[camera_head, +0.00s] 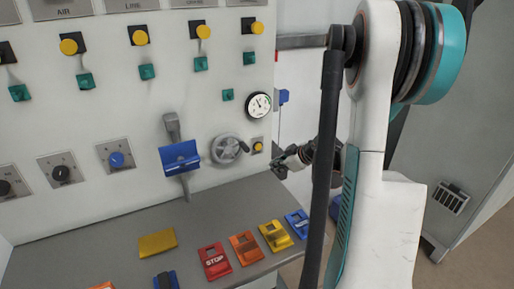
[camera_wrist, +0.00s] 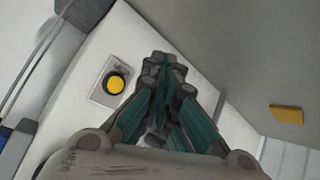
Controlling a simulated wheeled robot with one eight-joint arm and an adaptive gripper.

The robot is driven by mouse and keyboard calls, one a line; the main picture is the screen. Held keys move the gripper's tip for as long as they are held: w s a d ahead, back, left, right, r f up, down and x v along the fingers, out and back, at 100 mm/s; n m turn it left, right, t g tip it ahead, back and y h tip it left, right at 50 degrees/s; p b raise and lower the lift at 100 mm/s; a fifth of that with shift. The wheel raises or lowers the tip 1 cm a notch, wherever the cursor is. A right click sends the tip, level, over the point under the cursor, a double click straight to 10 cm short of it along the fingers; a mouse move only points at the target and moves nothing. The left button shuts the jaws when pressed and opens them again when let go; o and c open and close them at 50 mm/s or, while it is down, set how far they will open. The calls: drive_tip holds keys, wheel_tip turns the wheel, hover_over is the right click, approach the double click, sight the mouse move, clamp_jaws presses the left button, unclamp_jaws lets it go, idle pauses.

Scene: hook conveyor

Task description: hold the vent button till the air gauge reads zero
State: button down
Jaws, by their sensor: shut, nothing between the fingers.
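A small yellow push button (camera_head: 257,147) on a square grey plate sits low on the panel's right side, just right of a grey handwheel. It also shows in the wrist view as a yellow disc (camera_wrist: 115,84) with a dark ring. Its plate's label is too small to read. A round white air gauge (camera_head: 258,106) sits above it; its needle is visible, but the reading is too small to tell. My gripper (camera_head: 282,168) is shut and empty, right of and slightly below the button. In the wrist view the closed fingertips (camera_wrist: 160,62) are right of the button and apart from it.
The grey handwheel (camera_head: 227,148) and a blue lever (camera_head: 180,157) are left of the button. Several coloured tags, including a red STOP tag (camera_head: 214,260), lie on the grey shelf (camera_head: 115,235) below. A blue part (camera_head: 284,96) sticks out beyond the panel's right edge.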

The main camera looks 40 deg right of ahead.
sight(258, 147)
drive_tip(key=w+d, duration=0.2)
drive_tip(key=w, duration=0.6)
drive_tip(key=shift+w, duration=0.3)
drive_tip(key=shift+w, duration=0.1)
idle(1.4)
drive_tip(key=shift+w+d, duration=0.1)
drive_tip(key=shift+w, duration=0.2)
drive_tip(key=shift+w+d, duration=0.1)
drive_tip(key=shift+w, duration=0.35)
idle(0.6)
drive_tip(key=shift+s, duration=0.1)
idle(1.0)
drive_tip(key=shift+s+a, duration=0.2)
drive_tip(key=shift+s, duration=0.55)
drive_tip(key=shift+s, duration=0.1)
